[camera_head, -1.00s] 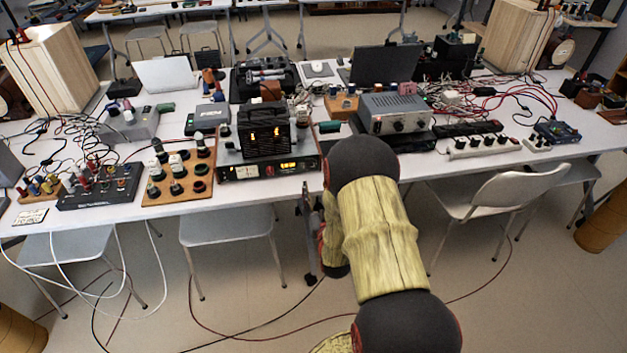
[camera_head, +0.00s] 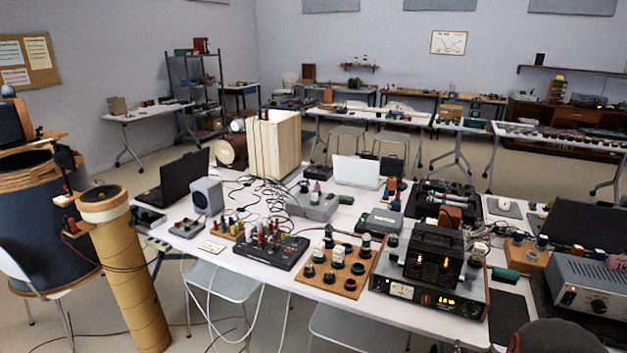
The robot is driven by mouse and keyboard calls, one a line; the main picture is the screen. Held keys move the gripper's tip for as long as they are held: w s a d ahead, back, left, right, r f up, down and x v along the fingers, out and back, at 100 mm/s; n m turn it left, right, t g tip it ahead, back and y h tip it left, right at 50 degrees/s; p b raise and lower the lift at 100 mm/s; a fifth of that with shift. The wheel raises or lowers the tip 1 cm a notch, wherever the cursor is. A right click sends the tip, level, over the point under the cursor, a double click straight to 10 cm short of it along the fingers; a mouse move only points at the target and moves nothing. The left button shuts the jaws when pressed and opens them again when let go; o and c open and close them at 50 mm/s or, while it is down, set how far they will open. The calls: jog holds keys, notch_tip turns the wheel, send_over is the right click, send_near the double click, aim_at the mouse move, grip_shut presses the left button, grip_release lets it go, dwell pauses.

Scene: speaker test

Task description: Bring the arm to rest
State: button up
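Only a small part of my arm shows, a dark rounded joint (camera_head: 556,336) at the bottom right edge. It sits in front of the near edge of the white table (camera_head: 395,318). My gripper is not in view, so its opening and anything in it are hidden.
The table is crowded: a black-topped amplifier stack (camera_head: 432,262), a wooden knob board (camera_head: 335,268), a black terminal box (camera_head: 272,256), a wooden speaker cabinet (camera_head: 275,145). A tan cylinder (camera_head: 128,270) stands at left beside a dark drum (camera_head: 45,215). Grey chairs (camera_head: 225,283) stand along the near edge.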

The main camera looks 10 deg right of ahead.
jog(key=s+a+f+g+y, duration=0.2)
jog(key=s+f+g, duration=0.1)
jog(key=f, duration=0.3)
jog(key=s+a+f+g+y, duration=0.1)
jog(key=s+f+g+y, duration=0.15)
jog(key=f, duration=0.35)
jog(key=s+a+r+g+y, duration=0.2)
jog(key=s+a+g, duration=0.1)
jog(key=a+g, duration=0.1)
jog(key=s+a+r+n+p, duration=0.2)
jog(key=a+r, duration=0.6)
jog(key=r, duration=0.6)
jog(key=s+a+r+n+y+p, duration=0.1)
jog(key=s+a+r, duration=0.4)
jog(key=r, duration=0.9)
jog(key=s+a+r+n+y+p, duration=0.1)
jog(key=s+a+r+n+p, duration=0.2)
jog(key=a+r, duration=0.7)
notch_tip(320, 180, up, 4)
jog(key=shift+s+a+r+n+t+p, duration=0.25)
jog(key=shift+s+a+n+t+p, duration=0.1)
jog(key=shift+s+p, duration=0.3)
jog(key=shift+f+y, duration=0.15)
jog(key=shift+y, duration=0.1)
